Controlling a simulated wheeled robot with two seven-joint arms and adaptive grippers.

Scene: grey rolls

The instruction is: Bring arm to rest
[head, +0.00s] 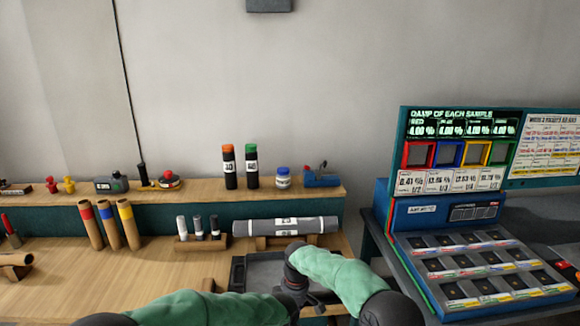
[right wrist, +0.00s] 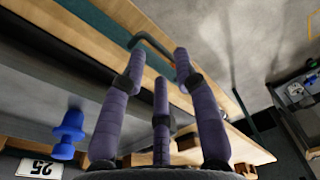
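Both my green-sleeved arms meet low in the middle of the head view, over a dark grey tray (head: 265,270). My right gripper (right wrist: 160,62) shows in the right wrist view as three purple fingers, spread apart with nothing between them. In the head view, my left gripper is hidden by the arms, so its state does not show. A long grey roll (head: 310,226) with white labels lies level on a wooden cradle (head: 287,242) just behind the arms.
A wooden bench (head: 60,265) has open room at front left. Three brown tubes (head: 110,226) lean beside the rack. A back shelf (head: 205,190) carries bottles (head: 252,165) and small tools. A blue-framed display console (head: 460,215) stands at right. A blue knob (right wrist: 68,128) shows near my right fingers.

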